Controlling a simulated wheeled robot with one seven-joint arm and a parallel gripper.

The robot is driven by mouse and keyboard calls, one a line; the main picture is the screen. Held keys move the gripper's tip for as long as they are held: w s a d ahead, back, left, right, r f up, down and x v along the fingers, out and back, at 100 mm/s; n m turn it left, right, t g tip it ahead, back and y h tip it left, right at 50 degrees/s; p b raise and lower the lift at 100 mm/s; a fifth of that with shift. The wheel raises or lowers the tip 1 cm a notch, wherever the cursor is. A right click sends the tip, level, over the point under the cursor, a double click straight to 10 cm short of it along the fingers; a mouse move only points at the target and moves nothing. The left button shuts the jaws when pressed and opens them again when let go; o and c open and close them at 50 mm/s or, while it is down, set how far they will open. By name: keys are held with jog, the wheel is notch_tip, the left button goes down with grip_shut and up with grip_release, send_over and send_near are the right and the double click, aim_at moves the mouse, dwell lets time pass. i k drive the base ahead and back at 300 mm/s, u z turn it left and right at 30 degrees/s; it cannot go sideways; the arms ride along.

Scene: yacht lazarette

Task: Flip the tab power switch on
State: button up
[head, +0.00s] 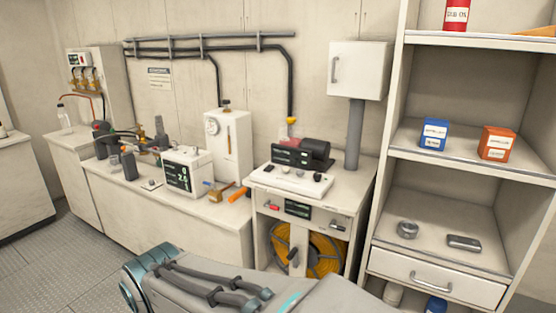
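No switch labelled as the tab power switch can be made out at this size. A small red part (271,207) sits on the front of the white cabinet (258,205), left of a dark display (297,208). A lever-like handle (339,227) is on the same front, to the right. On the cabinet top, a white panel (285,181) carries small dark knobs, with a black display unit (291,156) behind it. My arm shows at the bottom centre, in front of the cabinet. My gripper's fingers cannot be seen.
A long counter (215,219) at left holds a white meter (186,172), a gauge box (228,145) and tools. An open shelf unit (449,155) stands at right. A white box (358,69) hangs above the cabinet. Free floor (60,255) shows at left.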

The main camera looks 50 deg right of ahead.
aim_at(269, 167)
jog(key=z, duration=1.65)
jog(key=i, duration=0.95)
jog(key=z, duration=0.3)
